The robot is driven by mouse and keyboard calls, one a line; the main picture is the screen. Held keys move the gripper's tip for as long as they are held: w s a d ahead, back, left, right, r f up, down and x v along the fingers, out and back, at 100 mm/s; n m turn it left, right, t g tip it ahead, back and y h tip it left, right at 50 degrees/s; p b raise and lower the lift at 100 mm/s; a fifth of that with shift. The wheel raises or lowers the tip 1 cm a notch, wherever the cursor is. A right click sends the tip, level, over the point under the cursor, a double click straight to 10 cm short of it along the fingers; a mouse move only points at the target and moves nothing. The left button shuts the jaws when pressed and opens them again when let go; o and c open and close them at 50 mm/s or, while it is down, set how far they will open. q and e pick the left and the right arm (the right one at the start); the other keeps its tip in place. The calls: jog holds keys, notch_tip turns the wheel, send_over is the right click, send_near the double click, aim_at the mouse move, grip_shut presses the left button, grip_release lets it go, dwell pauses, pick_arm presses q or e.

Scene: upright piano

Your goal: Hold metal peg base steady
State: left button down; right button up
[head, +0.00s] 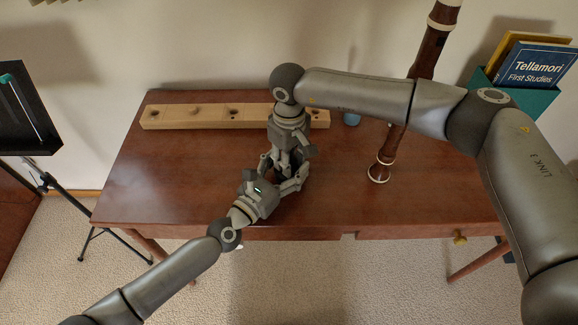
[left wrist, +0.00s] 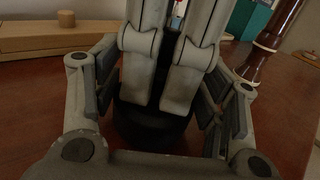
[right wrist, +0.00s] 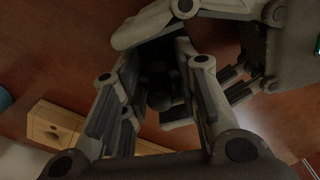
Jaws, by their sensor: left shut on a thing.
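The dark round metal peg base (left wrist: 148,128) stands on the table, seen low in the left wrist view between my left gripper's fingers. My left gripper (head: 281,174) reaches in from the front left and is shut on the base's sides. My right gripper (head: 286,158) points down from above, right over the base. Its two fingers show side by side in the left wrist view (left wrist: 178,80). In the right wrist view a dark part of the peg base (right wrist: 158,88) shows between fingers. The grippers hide most of it, and I cannot tell whether the right fingers touch it.
A pale wooden block with holes and a small peg (head: 180,117) lies along the back of the table (head: 180,180). A dark wooden woodwind (head: 386,152) stands upright at right. A blue object (head: 352,118) is behind my right arm. The table's left side is clear.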

grip_shut()
jog(key=shift+m, duration=1.7)
jog(key=o, duration=0.9)
grip_release()
jog(key=shift+r, duration=0.1)
jog(key=shift+r, duration=2.2)
